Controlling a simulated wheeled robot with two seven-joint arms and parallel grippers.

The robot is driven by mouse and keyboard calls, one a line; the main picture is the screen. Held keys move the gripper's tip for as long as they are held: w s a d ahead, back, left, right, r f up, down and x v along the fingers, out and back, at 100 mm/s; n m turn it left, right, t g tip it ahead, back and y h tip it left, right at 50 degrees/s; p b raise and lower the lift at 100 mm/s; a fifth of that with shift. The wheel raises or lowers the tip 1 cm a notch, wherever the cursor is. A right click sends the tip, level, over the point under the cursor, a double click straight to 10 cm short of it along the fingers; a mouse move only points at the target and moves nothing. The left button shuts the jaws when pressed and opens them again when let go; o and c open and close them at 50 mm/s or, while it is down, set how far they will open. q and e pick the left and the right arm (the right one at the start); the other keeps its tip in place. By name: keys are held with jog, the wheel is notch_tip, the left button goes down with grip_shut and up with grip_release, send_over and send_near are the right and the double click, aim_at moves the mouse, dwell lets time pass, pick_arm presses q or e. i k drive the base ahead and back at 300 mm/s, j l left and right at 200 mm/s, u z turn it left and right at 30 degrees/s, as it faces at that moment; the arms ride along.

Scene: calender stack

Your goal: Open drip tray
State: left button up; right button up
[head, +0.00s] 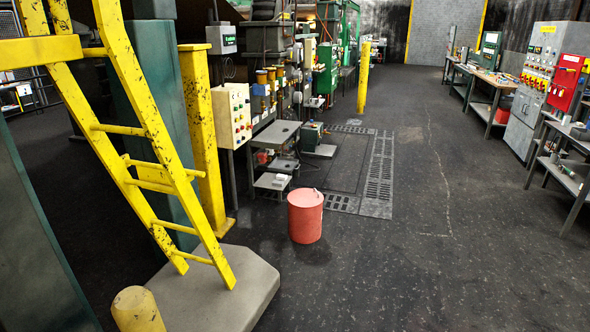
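Neither of my grippers shows in the head view. I cannot surely pick out the drip tray. A small grey stand (277,133) with flat tray-like shelves stands beside the machine line, left of the picture's middle. A red item and a pale item rest on its lower levels; they are too small to name. A flat grey floor panel with slotted grates (378,178) lies to the right of the stand. Whether any of these is the drip tray, or open or shut, I cannot tell.
A red drum (306,216) stands on the floor in front of the stand. A yellow ladder (150,165) and a concrete plinth (225,290) block the left. Yellow posts (205,135) guard the machines. Benches (492,95) and cabinets line the right. The middle aisle is clear.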

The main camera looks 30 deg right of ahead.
aim_at(285, 165)
jog(key=i+l+z, duration=0.4)
jog(key=l, duration=0.15)
jog(key=i+l+z, duration=0.8)
jog(key=i, duration=0.2)
jog(key=i+z, duration=0.4)
jog(key=i, duration=0.15)
jog(key=i+z, duration=0.1)
jog(key=i, duration=1.55)
jog(key=i+j+z, duration=0.1)
jog(key=i+z, duration=0.15)
jog(key=i, duration=1.45)
jog(key=i+u, duration=0.2)
jog(key=i, duration=0.35)
jog(key=i+u, duration=0.2)
jog(key=i, duration=0.35)
jog(key=i+l+u, duration=0.2)
jog(key=i, duration=0.35)
jog(key=i+u, duration=0.65)
jog(key=i, duration=0.2)
jog(key=i+l+u, duration=0.55)
jog(key=i+u, duration=0.15)
jog(key=i, duration=0.15)
